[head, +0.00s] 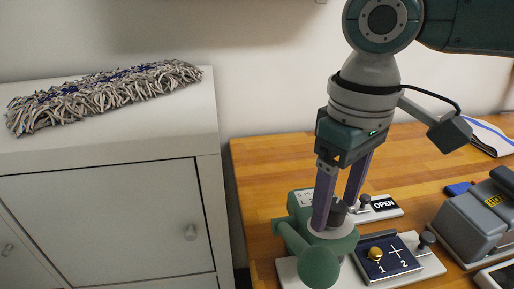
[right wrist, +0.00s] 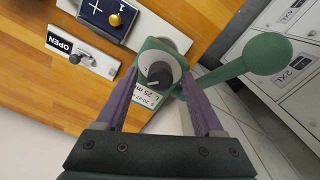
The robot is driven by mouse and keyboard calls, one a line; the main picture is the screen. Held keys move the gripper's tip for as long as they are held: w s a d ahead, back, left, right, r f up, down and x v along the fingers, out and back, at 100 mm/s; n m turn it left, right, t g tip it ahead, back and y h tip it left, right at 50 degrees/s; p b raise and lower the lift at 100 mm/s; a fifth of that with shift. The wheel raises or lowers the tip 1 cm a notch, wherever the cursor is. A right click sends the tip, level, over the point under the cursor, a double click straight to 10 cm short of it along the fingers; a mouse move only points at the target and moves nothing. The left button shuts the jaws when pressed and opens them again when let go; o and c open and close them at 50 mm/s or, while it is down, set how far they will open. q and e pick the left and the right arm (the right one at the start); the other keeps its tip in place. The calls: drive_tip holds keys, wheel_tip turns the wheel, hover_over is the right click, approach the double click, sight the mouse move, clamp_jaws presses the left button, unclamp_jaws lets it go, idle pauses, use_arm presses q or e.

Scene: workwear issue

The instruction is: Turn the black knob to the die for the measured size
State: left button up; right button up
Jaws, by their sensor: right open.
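The black knob (right wrist: 158,76) sits on a light round dial on top of the green press (right wrist: 172,52). In the right wrist view its white pointer mark and part of a printed label, with "L 25" legible, show beside it. In the head view the knob (head: 338,213) is partly hidden by my fingers. My right gripper (head: 337,215) points down over the dial, its purple fingers apart on either side of the knob. In the right wrist view the fingers (right wrist: 160,84) are spread with the knob between and beyond them; contact cannot be told. My left gripper is not in view.
The press's green lever ball (head: 319,267) sticks out toward the front. A dark panel (head: 388,258) with a brass knob and marks 1 and 2 is to the right. An OPEN sign (head: 384,204) lies behind. A grey machine (head: 478,222) stands at right; a white cabinet (head: 110,215) at left.

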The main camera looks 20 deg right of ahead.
clamp_jaws()
idle(0.5)
